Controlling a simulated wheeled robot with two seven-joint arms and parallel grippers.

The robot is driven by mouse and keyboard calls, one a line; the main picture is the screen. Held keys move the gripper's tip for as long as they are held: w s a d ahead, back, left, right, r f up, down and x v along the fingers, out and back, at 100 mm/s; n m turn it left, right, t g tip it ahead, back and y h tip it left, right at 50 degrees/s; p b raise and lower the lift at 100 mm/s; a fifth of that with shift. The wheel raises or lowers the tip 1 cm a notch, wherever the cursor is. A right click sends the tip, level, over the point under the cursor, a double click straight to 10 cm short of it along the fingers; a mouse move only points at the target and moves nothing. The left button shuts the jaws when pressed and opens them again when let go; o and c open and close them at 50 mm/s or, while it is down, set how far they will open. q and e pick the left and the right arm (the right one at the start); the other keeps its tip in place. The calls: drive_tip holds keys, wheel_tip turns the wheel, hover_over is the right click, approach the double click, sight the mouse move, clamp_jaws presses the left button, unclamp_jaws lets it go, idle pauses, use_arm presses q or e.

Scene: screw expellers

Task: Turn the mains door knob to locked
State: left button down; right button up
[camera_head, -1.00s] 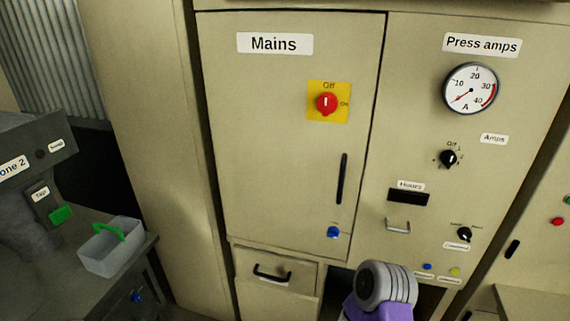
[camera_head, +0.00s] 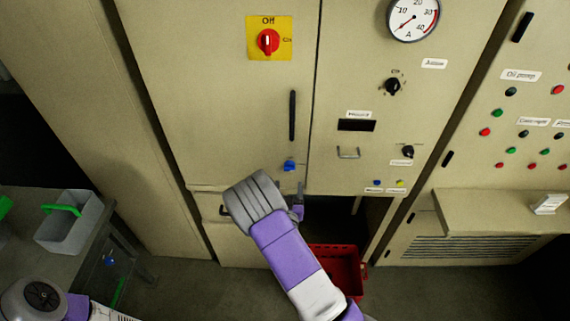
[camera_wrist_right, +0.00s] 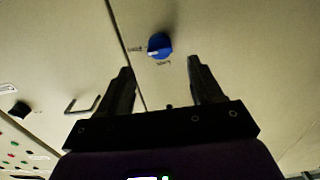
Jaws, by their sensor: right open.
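The blue mains door knob (camera_head: 289,166) sits low on the mains door (camera_head: 220,110), under the dark vertical handle (camera_head: 292,116). In the right wrist view the knob (camera_wrist_right: 160,46) has a pale pointer mark and small labels to its left and below, too small to read. My right gripper (camera_head: 300,190) is just below the knob in the head view, partly hidden by my wrist. The right wrist view shows its jaws (camera_wrist_right: 159,66) open and empty, with the knob ahead between the fingertips, apparently untouched. My left arm shows at bottom left; its gripper is out of view.
The red switch (camera_head: 268,41) on its yellow plate is higher on the mains door. A press panel with a black knob (camera_head: 393,86) and metal handle (camera_head: 348,153) is to the right. A red crate (camera_head: 345,262) lies below. A grey bin (camera_head: 72,232) stands at left.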

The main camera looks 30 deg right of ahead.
sight(289, 170)
drive_tip(key=x, duration=0.7)
drive_tip(key=shift+w+d+r, duration=0.2)
drive_tip(key=shift+w+r, duration=0.05)
drive_tip(key=shift+r, duration=0.05)
clamp_jaws()
